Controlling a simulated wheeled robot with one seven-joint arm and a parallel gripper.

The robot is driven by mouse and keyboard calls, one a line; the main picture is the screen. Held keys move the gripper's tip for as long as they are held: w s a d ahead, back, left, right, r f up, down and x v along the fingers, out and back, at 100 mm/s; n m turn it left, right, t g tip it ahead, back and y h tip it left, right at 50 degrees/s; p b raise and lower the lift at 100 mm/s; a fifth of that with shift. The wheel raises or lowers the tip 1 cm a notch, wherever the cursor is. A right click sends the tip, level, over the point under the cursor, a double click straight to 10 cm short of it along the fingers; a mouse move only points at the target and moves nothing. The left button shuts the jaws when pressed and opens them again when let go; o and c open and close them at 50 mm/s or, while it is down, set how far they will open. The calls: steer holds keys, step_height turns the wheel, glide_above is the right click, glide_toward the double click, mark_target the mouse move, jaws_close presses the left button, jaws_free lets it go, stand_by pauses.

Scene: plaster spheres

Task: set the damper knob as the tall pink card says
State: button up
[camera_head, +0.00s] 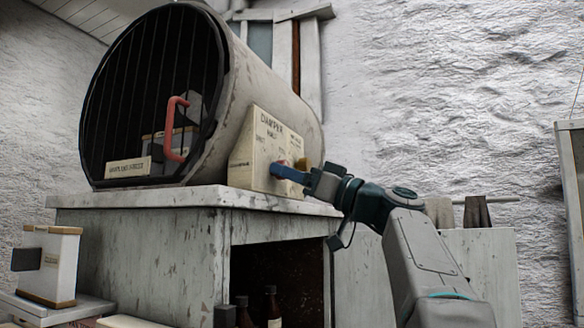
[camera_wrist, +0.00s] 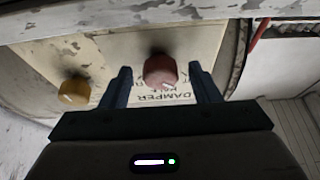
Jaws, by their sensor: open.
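A cream panel (camera_head: 250,150) marked "DAMPER" stands at the side of the round kiln-like drum; its smaller lettering is hard to read. In the wrist view the panel (camera_wrist: 112,45) carries a red knob (camera_wrist: 160,71) and a yellow knob (camera_wrist: 73,92), each with a pale pointer mark. Which knob the lettering belongs to is not certain, though "DAMPER" lies by the red one. My gripper (camera_wrist: 159,70) is open, with one blue finger on each side of the red knob. In the head view my gripper (camera_head: 277,171) is at the panel's face. I see no tall pink card.
The barred drum (camera_head: 270,75) rests on a worn counter (camera_head: 140,198) with an open bay holding dark bottles (camera_head: 272,305). A red handle (camera_head: 175,128) is on the drum's front. A white box (camera_head: 48,265) stands at lower left. Cloths (camera_head: 477,212) hang on a rail at right.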

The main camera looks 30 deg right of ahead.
steer(key=c, duration=1)
steer(key=shift+a+f+m+h+b, duration=0.1)
steer(key=shift+m+h+b, duration=0.25)
steer(key=shift+m, duration=0.15)
steer(key=shift+s+a+r+m+h+p, duration=0.2)
steer(key=shift+m+h+p, duration=1.15)
steer(key=shift+m, duration=2.2)
steer(key=shift+s+a+r+m+h+p, duration=0.1)
steer(key=shift+r+m+h+p, duration=0.2)
steer(key=shift+m+h+p, duration=2.2)
steer(key=shift+s+a+r+m+h+p, duration=0.1)
steer(key=shift+r+m+h, duration=0.2)
steer(key=shift+m, duration=4.35)
steer(key=shift+f, duration=0.1)
